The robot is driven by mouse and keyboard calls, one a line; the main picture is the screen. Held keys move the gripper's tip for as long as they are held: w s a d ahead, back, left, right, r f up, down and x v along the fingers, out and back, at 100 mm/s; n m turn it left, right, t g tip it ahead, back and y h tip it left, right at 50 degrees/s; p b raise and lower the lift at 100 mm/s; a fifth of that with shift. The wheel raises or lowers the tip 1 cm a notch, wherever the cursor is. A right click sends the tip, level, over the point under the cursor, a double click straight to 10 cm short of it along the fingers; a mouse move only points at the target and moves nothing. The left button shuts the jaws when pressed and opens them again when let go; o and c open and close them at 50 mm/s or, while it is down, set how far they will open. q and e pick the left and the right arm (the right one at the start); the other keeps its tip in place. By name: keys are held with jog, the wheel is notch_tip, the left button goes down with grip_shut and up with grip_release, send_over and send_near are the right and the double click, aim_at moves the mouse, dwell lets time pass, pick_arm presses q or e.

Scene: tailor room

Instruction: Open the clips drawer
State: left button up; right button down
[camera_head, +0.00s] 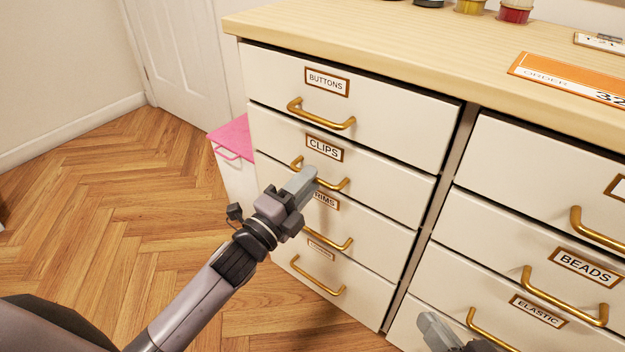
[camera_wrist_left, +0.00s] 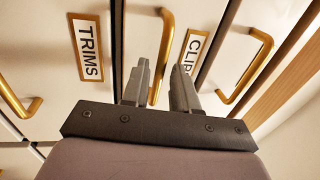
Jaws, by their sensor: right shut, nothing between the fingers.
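The clips drawer (camera_head: 390,176) is the second one down in the left column of the white cabinet, with its front flush and shut. Its brass handle (camera_head: 335,186) sits below the CLIPS label (camera_head: 324,148). My left gripper (camera_head: 306,176) is at this handle and partly hides it. In the left wrist view the two fingers (camera_wrist_left: 160,72) stand apart, with the clips handle (camera_wrist_left: 167,30) running between them; I cannot tell if either finger touches it. My right gripper (camera_head: 432,325) shows only in part at the bottom of the head view, shut and empty.
The buttons drawer (camera_head: 400,122) is above and the trims drawer (camera_head: 375,222) below, both shut with similar handles. The beads drawer (camera_head: 490,235) is in the right column. A pink-topped bin (camera_head: 232,140) stands left of the cabinet. The wooden floor (camera_head: 120,220) at left is clear.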

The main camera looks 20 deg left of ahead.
pick_arm(q)
jog(key=shift+x, duration=1.05)
pick_arm(e)
jog(key=shift+d+f, duration=0.1)
jog(key=shift+d, duration=0.15)
pick_arm(q)
grip_shut()
jog(key=shift+s+a, duration=0.1)
jog(key=shift+s, duration=0.05)
pick_arm(e)
jog(key=shift+s, duration=0.1)
